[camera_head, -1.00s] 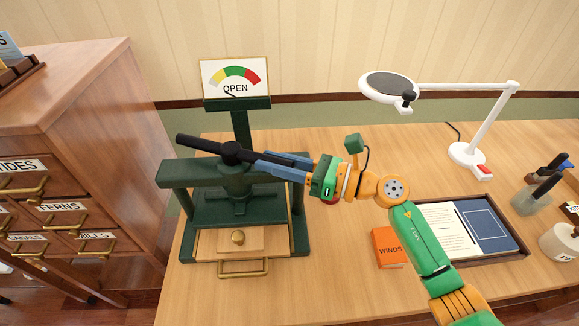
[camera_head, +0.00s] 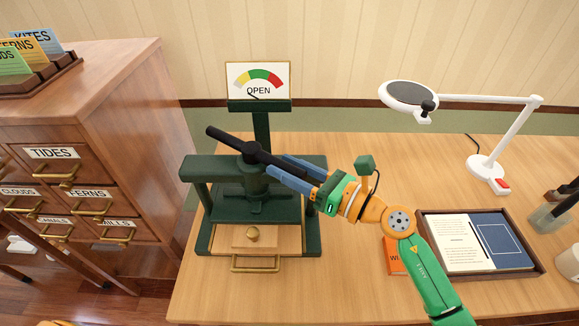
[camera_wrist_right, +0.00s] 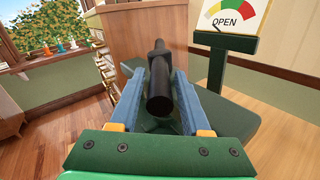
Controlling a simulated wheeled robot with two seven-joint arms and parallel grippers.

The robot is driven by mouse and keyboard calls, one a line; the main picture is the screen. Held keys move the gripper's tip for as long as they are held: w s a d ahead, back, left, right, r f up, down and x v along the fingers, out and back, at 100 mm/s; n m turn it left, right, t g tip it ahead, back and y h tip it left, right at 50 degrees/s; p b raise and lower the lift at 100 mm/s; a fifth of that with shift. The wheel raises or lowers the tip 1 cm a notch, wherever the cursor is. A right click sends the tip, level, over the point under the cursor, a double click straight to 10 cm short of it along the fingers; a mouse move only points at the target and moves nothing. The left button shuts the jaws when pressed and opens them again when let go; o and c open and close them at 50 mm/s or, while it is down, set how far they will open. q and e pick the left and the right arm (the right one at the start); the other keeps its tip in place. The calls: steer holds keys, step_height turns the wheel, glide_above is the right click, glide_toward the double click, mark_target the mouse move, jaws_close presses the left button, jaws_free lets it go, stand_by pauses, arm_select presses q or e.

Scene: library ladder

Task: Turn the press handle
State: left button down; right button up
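The press (camera_head: 313,215) is a dark green frame on the wooden desk, with a wooden drawer below. Its black handle (camera_head: 232,140) is a long bar through a central hub, slanting from back left to front right. In the right wrist view, the bar's round black end (camera_wrist_right: 160,104) lies centred between the fingers. The gauge (camera_head: 258,80) above the press reads OPEN. My left gripper is not in view.
A white magnifier lamp (camera_head: 485,167) stands at the back right. A drawer cabinet (camera_head: 140,120) stands to the left.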

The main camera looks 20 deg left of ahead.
steer(key=shift+o, duration=0.5)
steer(key=shift+d, duration=0.1)
steer(key=b+v, duration=0.2)
steer(key=v, duration=0.5)
stand_by(0.6)
